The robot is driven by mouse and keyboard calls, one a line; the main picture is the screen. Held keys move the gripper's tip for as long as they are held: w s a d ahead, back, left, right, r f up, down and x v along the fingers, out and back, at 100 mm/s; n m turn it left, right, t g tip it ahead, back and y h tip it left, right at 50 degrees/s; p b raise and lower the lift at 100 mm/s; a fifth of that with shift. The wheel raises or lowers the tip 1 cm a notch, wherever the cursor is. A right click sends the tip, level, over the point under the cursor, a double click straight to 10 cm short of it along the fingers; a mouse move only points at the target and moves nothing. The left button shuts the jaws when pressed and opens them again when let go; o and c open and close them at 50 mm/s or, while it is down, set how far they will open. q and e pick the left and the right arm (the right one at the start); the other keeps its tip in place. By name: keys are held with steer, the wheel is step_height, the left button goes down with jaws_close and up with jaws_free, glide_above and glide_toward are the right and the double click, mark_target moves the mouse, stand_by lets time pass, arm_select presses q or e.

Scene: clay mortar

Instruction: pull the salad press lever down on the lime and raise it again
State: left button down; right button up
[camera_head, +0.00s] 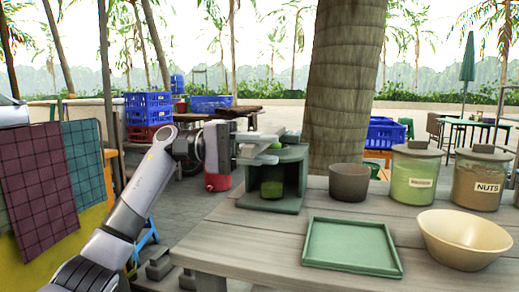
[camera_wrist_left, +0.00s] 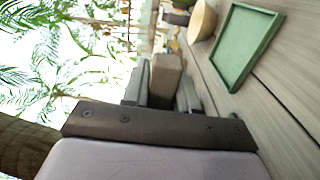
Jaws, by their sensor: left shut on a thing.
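The salad press (camera_head: 287,201) is a dark grey-green frame standing near the left end of the wooden table. The green lime (camera_head: 272,187) is inside it, under a darker green piece. My left gripper (camera_head: 265,147) reaches in from the left at the height of the press top. In the left wrist view my left gripper (camera_wrist_left: 164,90) has its two fingers closed on a grey-brown block, the lever (camera_wrist_left: 166,71). The gripper hides most of the lever in the head view. My right gripper is in neither view.
A green tray (camera_head: 352,221), a dark bowl (camera_head: 350,184) and a cream bowl (camera_head: 464,237) stand right of the press. Two lidded jars, one green (camera_head: 414,178) and one of nuts (camera_head: 481,183), stand behind. A tree trunk rises behind the table.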

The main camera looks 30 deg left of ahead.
arm_select(q)
steer(key=shift+f, duration=0.35)
steer(key=c, duration=1)
jaws_free()
steer(key=shift+o, duration=0.2)
steer(key=shift+r, duration=0.1)
steer(key=shift+a, duration=0.5)
steer(key=p+v, duration=0.1)
steer(key=v, duration=0.5)
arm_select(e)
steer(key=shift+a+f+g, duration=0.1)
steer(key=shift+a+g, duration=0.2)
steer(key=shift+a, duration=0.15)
arm_select(q)
steer(key=shift+s, duration=0.1)
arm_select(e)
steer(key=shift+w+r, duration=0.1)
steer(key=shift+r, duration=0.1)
